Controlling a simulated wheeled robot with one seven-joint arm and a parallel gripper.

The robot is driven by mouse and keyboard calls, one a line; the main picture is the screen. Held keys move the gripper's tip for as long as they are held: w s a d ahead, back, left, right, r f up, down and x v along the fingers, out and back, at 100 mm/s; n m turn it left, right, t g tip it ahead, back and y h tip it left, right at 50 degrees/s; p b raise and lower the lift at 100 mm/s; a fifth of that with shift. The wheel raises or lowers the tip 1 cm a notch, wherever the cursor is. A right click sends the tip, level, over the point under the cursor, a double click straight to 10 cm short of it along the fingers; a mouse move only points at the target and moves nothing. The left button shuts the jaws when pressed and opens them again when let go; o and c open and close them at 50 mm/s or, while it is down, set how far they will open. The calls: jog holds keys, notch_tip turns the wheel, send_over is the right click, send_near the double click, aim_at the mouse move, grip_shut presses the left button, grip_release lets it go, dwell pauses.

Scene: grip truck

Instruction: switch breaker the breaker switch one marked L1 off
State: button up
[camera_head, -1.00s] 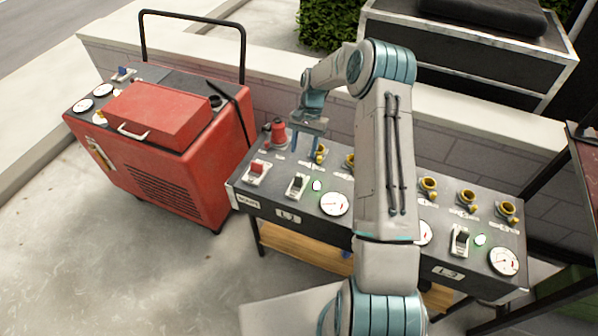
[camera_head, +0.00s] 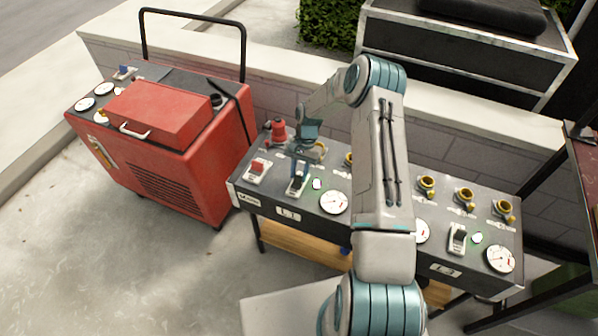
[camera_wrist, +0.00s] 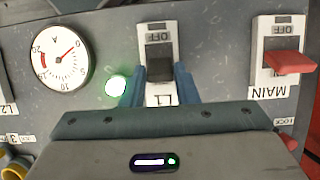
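The L1 breaker switch (camera_wrist: 160,68) shows in the wrist view, where its label and OFF mark appear upside down. Its dark lever sits on the side toward the L1 label, apart from the OFF mark. A green lamp (camera_wrist: 117,86) beside it is lit. My gripper (camera_wrist: 159,68) has its two blue fingers apart, one on each side of the lever, with little gap; contact cannot be told. In the head view my gripper (camera_head: 298,178) is down at the L1 switch plate (camera_head: 296,191) and partly hides it.
The MAIN switch with a red lever (camera_wrist: 290,62) is right of L1 in the wrist view. A round gauge (camera_wrist: 61,57) is to the left. A red machine (camera_head: 165,140) stands left of the panel.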

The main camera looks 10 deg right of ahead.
jog(key=c, duration=0.4)
jog(key=t+h+b, duration=0.1)
jog(key=s+a+t+b, duration=0.1)
jog(key=b, duration=0.1)
jog(key=t+h+b, duration=0.1)
jog(key=b, duration=0.1)
jog(key=shift+s+a+h, duration=0.2)
jog(key=shift+s+h, duration=0.05)
jog(key=shift+h, duration=0.05)
jog(key=t+h+b, duration=0.1)
jog(key=b, duration=0.3)
jog(key=s+a+t+h+b, duration=0.1)
jog(key=t+b, duration=0.1)
jog(key=b, duration=0.2)
jog(key=s+t+h+b, duration=0.1)
jog(key=t+b, duration=0.1)
jog(key=b, duration=0.2)
jog(key=shift+s+a+f, duration=0.1)
jog(key=shift+a+f, duration=0.15)
jog(key=shift+a, duration=0.1)
jog(key=shift+s+t+h+b, duration=0.1)
jog(key=shift+t+h+b, duration=0.2)
jog(key=shift+b, duration=0.45)
jog(key=shift+s+a+t+h+b, duration=0.15)
jog(key=shift+t+h+b, duration=0.15)
jog(key=shift+t+b, duration=0.35)
jog(key=shift+g, duration=0.25)
